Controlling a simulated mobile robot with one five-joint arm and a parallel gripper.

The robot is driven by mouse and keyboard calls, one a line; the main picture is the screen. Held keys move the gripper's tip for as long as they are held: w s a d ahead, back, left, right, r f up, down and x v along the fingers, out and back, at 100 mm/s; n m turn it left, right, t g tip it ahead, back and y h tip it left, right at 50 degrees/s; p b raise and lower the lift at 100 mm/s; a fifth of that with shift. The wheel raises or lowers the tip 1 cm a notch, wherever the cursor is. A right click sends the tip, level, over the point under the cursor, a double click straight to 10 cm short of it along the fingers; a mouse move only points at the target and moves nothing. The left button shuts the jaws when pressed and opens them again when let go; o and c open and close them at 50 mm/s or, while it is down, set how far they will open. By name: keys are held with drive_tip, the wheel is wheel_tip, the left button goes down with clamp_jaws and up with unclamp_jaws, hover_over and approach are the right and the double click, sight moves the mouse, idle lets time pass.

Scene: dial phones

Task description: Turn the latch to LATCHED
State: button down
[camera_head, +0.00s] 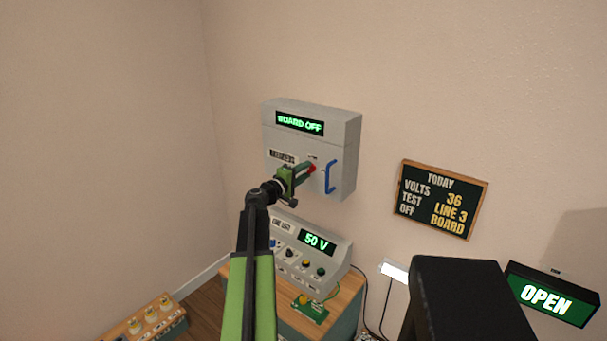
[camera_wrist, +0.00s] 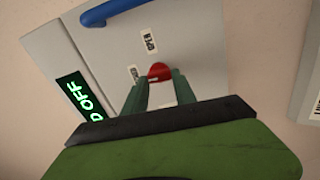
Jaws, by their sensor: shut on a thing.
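A grey wall box (camera_head: 343,142) hangs on the wall, with a green-lit display (camera_head: 300,123) reading "BOARD OFF". Its front carries a blue handle (camera_head: 329,177) and a red latch knob (camera_head: 312,168). My gripper (camera_head: 308,170) reaches the box front, shut on the red latch. In the wrist view the red latch (camera_wrist: 159,71) shows between my two green fingertips (camera_wrist: 160,82), with small labels (camera_wrist: 149,43) beside it. The label lettering is too small to read. The fingers hide part of the latch, and I cannot tell which label it points to.
Below the box, a grey console (camera_head: 300,262) with a "50 V" display and several knobs stands on a wooden-topped bench (camera_head: 345,297). A chalkboard (camera_head: 441,200) hangs at right, with an "OPEN" sign (camera_head: 548,294) lower right. The wall left of the box is bare.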

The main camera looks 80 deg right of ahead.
drive_tip(key=shift+w+d+n, duration=0.1)
drive_tip(key=shift+w+n, duration=0.1)
drive_tip(key=shift+n, duration=0.4)
drive_tip(key=c, duration=1.1)
unclamp_jaws()
drive_tip(key=shift+o, duration=0.5)
drive_tip(key=shift+s, duration=0.1)
drive_tip(key=v, duration=1.7)
drive_tip(key=shift+a, duration=0.25)
